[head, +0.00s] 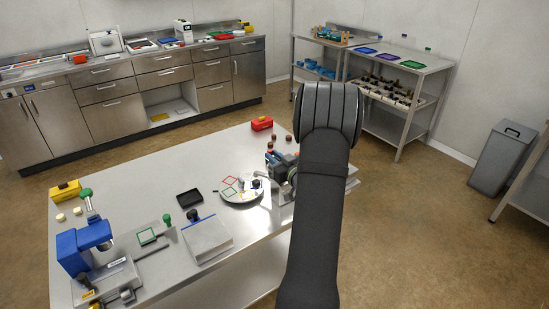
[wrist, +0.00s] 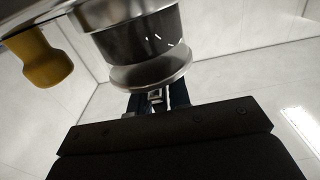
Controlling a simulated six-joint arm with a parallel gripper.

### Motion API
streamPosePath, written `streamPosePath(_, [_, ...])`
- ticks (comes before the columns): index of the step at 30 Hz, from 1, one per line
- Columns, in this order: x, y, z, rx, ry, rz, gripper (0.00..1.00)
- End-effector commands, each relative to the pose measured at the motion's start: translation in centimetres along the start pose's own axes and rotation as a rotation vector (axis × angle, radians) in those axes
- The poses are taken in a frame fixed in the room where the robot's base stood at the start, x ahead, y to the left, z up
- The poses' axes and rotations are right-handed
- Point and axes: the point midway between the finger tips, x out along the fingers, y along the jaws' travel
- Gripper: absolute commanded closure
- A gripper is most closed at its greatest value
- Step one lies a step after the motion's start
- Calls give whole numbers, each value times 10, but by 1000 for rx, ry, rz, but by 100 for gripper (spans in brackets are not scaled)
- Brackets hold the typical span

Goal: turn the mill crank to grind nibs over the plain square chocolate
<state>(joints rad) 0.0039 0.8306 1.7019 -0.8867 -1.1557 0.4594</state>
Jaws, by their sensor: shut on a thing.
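The mill (head: 281,166) stands at the right side of the steel table, partly hidden by my arm in the head view. In the wrist view my gripper (wrist: 156,99) is shut on a small metal part, apparently of the mill crank; its join to the mill is unclear. A dark cylinder (wrist: 148,38) with a bright metal disc (wrist: 150,73) fills the top of that view, just beyond the fingers. In the head view my arm hides the gripper. A round pale plate (head: 241,200) with coloured square outlines lies left of the mill. I cannot tell which piece is the plain square chocolate.
A yellow knob (wrist: 42,58) hangs left of the gripper. On the table are a blue press (head: 82,246), a black tray (head: 189,198), a steel block (head: 208,239), a yellow box (head: 65,190) and a red box (head: 262,123).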

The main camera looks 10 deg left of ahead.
Motion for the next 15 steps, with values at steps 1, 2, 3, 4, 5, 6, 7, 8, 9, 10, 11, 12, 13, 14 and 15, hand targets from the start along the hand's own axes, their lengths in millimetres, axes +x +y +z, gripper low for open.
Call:
streamPosePath(1, [0, 0, 0, 0, 0, 2, 100])
streamPosePath(2, [0, 0, 0, 0, 0, 5, 100])
streamPosePath(3, [0, 0, 0, 1, -1, 10, 100])
streamPosePath(4, [0, 0, 0, 1, -1, 16, 100])
streamPosePath(5, [0, 0, 0, 2, -1, 22, 100])
streamPosePath(6, [0, -1, 0, 1, -1, 32, 100])
streamPosePath(7, [0, -1, 0, 1, -1, 43, 100])
streamPosePath(8, [0, -1, 0, 1, -1, 54, 100])
streamPosePath(9, [0, -1, 0, 2, -1, 73, 100])
streamPosePath(10, [0, 0, 0, 1, -1, 89, 100])
streamPosePath(11, [0, 0, 1, 2, -2, 106, 100])
streamPosePath(12, [0, 0, 1, 2, -2, 130, 100])
streamPosePath(13, [0, 0, 0, 2, -1, 150, 100])
streamPosePath(14, [0, 0, 0, 2, -1, 171, 100])
streamPosePath(15, [0, 0, 0, 3, -2, 203, 100])
